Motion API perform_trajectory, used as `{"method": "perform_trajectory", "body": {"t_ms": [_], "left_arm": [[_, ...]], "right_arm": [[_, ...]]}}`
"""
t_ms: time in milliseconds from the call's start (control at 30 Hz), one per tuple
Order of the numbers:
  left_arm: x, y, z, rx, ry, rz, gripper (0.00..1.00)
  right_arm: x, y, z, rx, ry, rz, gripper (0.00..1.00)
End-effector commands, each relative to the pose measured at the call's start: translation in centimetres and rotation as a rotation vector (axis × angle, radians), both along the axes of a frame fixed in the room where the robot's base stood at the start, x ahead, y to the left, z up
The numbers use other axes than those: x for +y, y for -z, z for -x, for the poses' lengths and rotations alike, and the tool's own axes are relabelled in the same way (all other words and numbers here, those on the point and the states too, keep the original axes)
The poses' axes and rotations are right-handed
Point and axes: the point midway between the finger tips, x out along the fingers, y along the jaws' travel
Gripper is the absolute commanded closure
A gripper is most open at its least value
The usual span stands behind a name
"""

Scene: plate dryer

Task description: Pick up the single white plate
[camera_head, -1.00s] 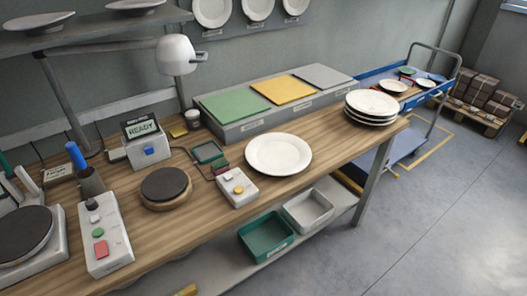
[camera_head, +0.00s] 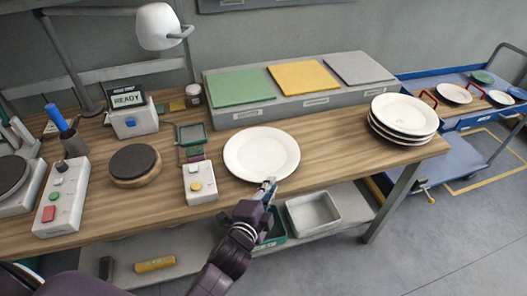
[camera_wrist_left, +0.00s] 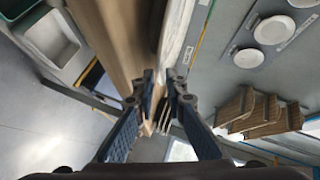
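The single white plate (camera_head: 261,153) lies flat on the wooden workbench, near its front edge. My left gripper (camera_head: 268,186) is at the plate's front rim, reaching in from below. In the left wrist view the gripper's two fingers (camera_wrist_left: 163,88) stand a little apart, so it looks open. The plate shows there nearly edge-on as a white strip (camera_wrist_left: 178,35) just beyond the fingertips. I cannot tell whether the rim is between the fingers. My right gripper is not in view.
A stack of plates (camera_head: 404,115) stands at the bench's right end. A grey block with coloured pads (camera_head: 305,104) lies behind the plate. A button box (camera_head: 200,183) is close on its left. A grey bin (camera_head: 314,212) sits on the shelf below. A blue cart (camera_head: 457,122) is farther right.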

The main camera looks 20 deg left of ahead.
Motion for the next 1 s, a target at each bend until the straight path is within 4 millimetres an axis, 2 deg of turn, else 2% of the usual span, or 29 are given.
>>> {"method": "perform_trajectory", "body": {"t_ms": [167, 600, 967, 1000], "left_arm": [[-0.1, 0.4, -1.8, 0.0, -0.001, 0.001, 0.88], [-0.6, 1.9, -6.2, 0.002, -0.001, 0.004, 0.88], [-0.6, 2.2, -6.8, 0.002, 0.0, 0.003, 0.88], [-0.6, 2.2, -6.8, 0.002, -0.001, 0.004, 0.92]], "right_arm": [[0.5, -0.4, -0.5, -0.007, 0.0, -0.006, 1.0], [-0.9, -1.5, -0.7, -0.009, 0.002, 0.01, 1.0], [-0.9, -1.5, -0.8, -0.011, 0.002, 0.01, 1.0], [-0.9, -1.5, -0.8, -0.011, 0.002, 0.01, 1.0]]}}
